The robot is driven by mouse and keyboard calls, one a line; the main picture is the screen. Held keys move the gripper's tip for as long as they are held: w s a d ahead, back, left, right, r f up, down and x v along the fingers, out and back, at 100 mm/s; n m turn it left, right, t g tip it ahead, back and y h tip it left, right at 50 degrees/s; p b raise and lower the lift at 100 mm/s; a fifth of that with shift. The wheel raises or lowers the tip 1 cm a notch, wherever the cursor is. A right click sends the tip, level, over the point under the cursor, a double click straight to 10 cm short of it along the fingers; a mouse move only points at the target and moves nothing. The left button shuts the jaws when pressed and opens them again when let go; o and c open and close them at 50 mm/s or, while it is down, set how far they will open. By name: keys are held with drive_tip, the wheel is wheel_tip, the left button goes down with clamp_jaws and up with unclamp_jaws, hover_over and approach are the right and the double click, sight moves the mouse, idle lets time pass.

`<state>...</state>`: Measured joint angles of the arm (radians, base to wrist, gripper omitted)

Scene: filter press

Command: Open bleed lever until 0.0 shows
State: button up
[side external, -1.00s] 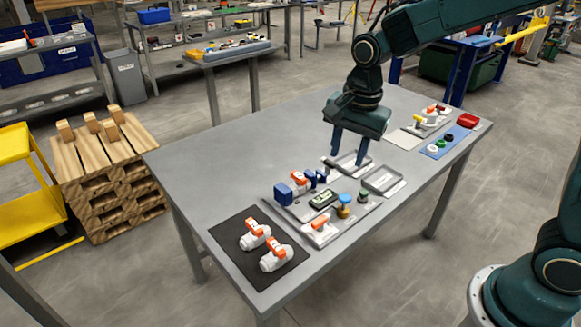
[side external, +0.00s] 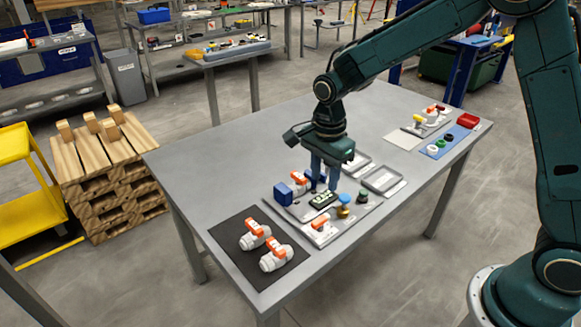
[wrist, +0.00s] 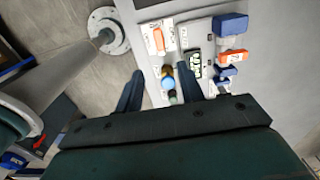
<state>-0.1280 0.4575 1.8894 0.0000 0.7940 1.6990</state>
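A small fixture plate (side external: 287,209) on the table carries the press parts. Its display (side external: 323,200), also in the wrist view (wrist: 194,65), has digits too small to read. A white valve with an orange lever (side external: 320,227) sits at the front; it also shows in the wrist view (wrist: 157,38). A second orange lever (side external: 299,178) is farther back beside a blue block (side external: 282,194). I cannot tell which lever is the bleed. A blue-topped brass knob (side external: 344,200) stands right of the display. My gripper (side external: 325,184) is open, empty and pointing down above the plate, its fingers partly hiding blue parts behind.
A dark mat (side external: 258,281) with two orange-handled valves lies front left. A grey tray (side external: 400,186) and a green knob (side external: 362,196) are on the right. Farther right are a blue mat (side external: 433,152) and red tray (side external: 469,122). The table's left and back are clear.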

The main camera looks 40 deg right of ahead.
sight(321, 219)
wheel_tip(321, 219, down, 13)
drive_tip(key=shift+r, duration=0.2)
idle(0.4)
clamp_jaws()
